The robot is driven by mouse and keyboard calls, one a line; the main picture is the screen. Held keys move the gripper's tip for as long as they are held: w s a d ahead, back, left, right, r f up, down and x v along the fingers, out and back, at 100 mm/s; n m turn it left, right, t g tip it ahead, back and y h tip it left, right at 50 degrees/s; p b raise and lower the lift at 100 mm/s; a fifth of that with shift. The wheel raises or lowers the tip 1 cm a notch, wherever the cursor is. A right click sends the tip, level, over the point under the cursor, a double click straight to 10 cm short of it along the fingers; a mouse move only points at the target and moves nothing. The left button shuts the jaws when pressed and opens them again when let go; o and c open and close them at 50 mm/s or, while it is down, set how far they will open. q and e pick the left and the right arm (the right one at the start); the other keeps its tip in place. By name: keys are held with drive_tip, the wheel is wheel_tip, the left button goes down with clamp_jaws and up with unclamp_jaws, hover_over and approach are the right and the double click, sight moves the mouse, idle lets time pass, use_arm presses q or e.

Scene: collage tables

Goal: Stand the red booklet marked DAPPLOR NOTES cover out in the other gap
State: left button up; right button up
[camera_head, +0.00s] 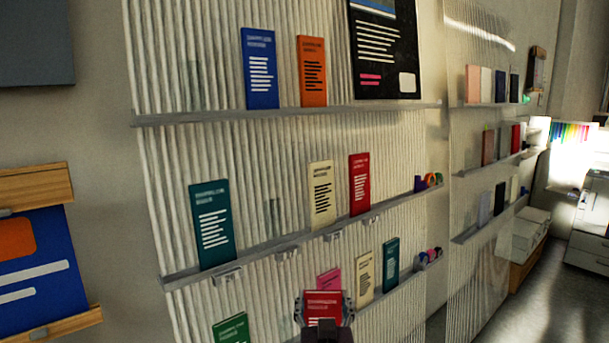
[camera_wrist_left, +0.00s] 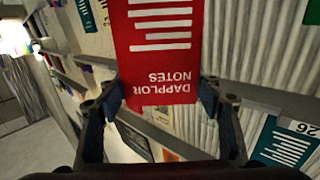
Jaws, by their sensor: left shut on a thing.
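The red booklet (camera_head: 321,300) is held upright by my left gripper (camera_head: 324,312) at the bottom of the head view, in front of the lower shelf. In the left wrist view the booklet (camera_wrist_left: 160,45) reads DAPPLOR NOTES upside down, and the left gripper (camera_wrist_left: 162,96) has a finger at each side edge. The middle shelf (camera_head: 265,243) has a gap between a teal booklet (camera_head: 212,225) and a cream booklet (camera_head: 321,195). The lower shelf also has a space between a green booklet (camera_head: 231,329) and a pink one (camera_head: 328,280). My right gripper is out of view.
Another red booklet (camera_head: 359,184) stands right of the cream one. Blue (camera_head: 259,70) and orange (camera_head: 312,72) booklets and a large black board (camera_head: 384,50) stand on the top shelf (camera_head: 200,117).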

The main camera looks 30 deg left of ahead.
use_arm(q)
drive_tip(key=w+a+r+n+g+y, duration=0.2)
drive_tip(key=r, duration=0.4)
drive_tip(key=w+a+r+n+g+y, duration=0.2)
drive_tip(key=w+r, duration=0.1)
drive_tip(key=r, duration=0.3)
drive_tip(key=s+a+r+n+g+y+p, duration=0.25)
drive_tip(key=r+n+g, duration=0.2)
drive_tip(key=r, duration=1.15)
drive_tip(key=shift+m+g+y, duration=0.25)
drive_tip(key=shift+m+y, duration=0.1)
drive_tip(key=shift+y, duration=0.1)
drive_tip(key=shift+s+f+p+x, duration=0.1)
drive_tip(key=shift+p+x, duration=0.15)
drive_tip(key=shift+x, duration=2.7)
drive_tip(key=shift+s+f+p+x, duration=0.15)
drive_tip(key=shift+p+x, duration=0.1)
drive_tip(key=shift+x, duration=2.7)
drive_tip(key=shift+r, duration=0.1)
drive_tip(key=shift+f+b, duration=0.2)
drive_tip(key=shift+b, duration=0.2)
drive_tip(key=shift+f+b, duration=0.35)
drive_tip(key=shift+f, duration=0.1)
